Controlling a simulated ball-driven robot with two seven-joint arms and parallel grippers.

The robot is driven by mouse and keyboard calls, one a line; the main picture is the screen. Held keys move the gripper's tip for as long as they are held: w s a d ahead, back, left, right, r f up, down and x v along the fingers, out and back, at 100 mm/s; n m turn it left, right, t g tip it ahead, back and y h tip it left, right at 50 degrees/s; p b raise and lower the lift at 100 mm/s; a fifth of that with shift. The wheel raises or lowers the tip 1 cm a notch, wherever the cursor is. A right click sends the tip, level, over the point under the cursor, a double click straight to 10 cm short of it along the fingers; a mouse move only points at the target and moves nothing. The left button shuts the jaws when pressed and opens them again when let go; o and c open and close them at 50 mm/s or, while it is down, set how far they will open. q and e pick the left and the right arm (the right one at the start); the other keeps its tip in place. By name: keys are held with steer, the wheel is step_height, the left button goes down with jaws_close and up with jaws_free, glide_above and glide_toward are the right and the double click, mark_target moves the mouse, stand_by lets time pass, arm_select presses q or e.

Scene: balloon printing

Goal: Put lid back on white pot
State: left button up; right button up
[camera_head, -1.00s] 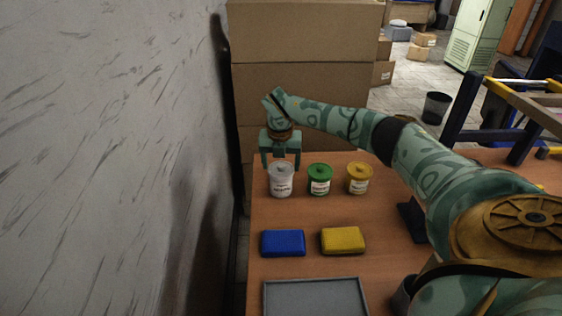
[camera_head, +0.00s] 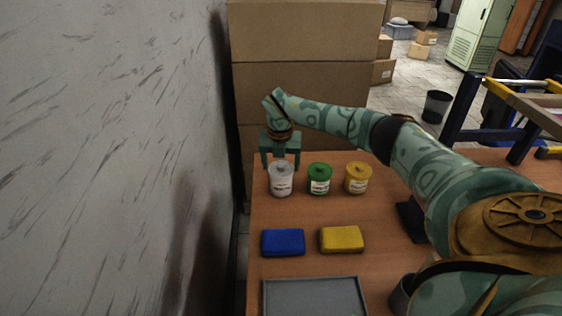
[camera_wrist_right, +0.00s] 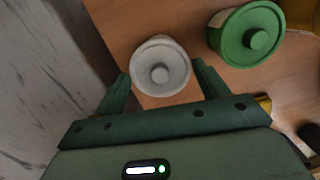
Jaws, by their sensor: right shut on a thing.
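The white pot (camera_head: 280,186) stands upright at the back left of the table, with a label on its front. Its round white lid (camera_wrist_right: 160,58) with a centre knob shows in the right wrist view, between the two fingers. My right gripper (camera_head: 281,162) points down at the top of the white pot and is shut on the white lid. The lid is at the pot's mouth; I cannot tell whether it rests fully on the rim. My left gripper is not in view.
A green pot (camera_head: 319,184) and a yellow pot (camera_head: 357,182), both lidded, stand to the right. A blue block (camera_head: 283,243) and a yellow block (camera_head: 342,240) lie nearer, before a grey tray (camera_head: 310,281). A wall (camera_head: 110,160) rises at the left, cardboard boxes (camera_head: 305,90) behind.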

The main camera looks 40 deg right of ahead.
steer(key=o, duration=1)
steer(key=shift+o, duration=0.3)
steer(key=shift+r+p, duration=3.15)
steer(key=shift+r, duration=0.4)
steer(key=shift+f, duration=0.1)
jaws_close()
